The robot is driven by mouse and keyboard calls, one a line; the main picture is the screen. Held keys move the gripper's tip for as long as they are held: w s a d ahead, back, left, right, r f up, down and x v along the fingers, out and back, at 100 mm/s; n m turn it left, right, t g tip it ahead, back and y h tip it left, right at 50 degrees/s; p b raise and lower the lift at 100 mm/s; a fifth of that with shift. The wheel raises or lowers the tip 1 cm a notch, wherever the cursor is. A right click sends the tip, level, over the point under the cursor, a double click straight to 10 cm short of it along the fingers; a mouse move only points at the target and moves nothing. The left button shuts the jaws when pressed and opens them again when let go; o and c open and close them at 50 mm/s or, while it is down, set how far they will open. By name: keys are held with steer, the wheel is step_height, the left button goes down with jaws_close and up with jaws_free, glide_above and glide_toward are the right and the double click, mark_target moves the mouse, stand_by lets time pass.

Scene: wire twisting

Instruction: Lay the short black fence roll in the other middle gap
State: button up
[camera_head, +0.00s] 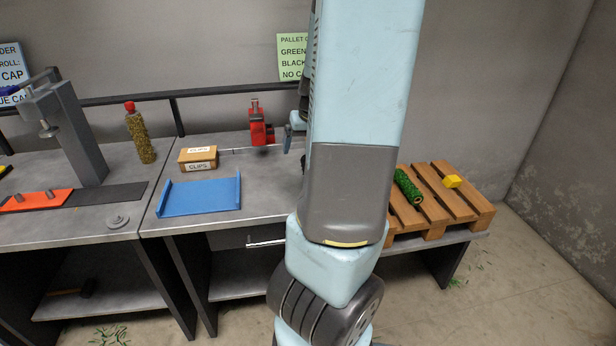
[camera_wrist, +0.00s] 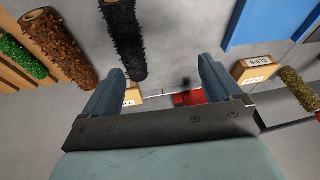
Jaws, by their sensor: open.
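The wooden pallet (camera_head: 447,204) stands on the right end of the bench, with gaps between its slats. A green roll (camera_head: 407,186) lies along one gap, towards the pallet's left side. My arm hides the pallet's left part in the head view. In the wrist view, a bristly black roll (camera_wrist: 122,38) lies on the grey bench, partly behind one finger. My gripper (camera_wrist: 160,85) is open and empty, its two blue-grey fingers spread apart. The black roll is beyond the left finger, not between the fingers.
A yellow block (camera_head: 452,181) sits on the pallet. A blue tray (camera_head: 199,195), a clips box (camera_head: 198,160), a red tool (camera_head: 258,125) and a red-capped roll (camera_head: 140,135) occupy the left.

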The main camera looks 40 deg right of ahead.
steer(key=s+d+f+m+t, duration=0.1)
steer(key=s+d+f+m, duration=0.1)
steer(key=d, duration=0.5)
steer(key=shift+x, duration=3.6)
steer(key=shift+d+x, duration=0.2)
steer(key=shift+x, duration=3.25)
steer(key=c, duration=1.2)
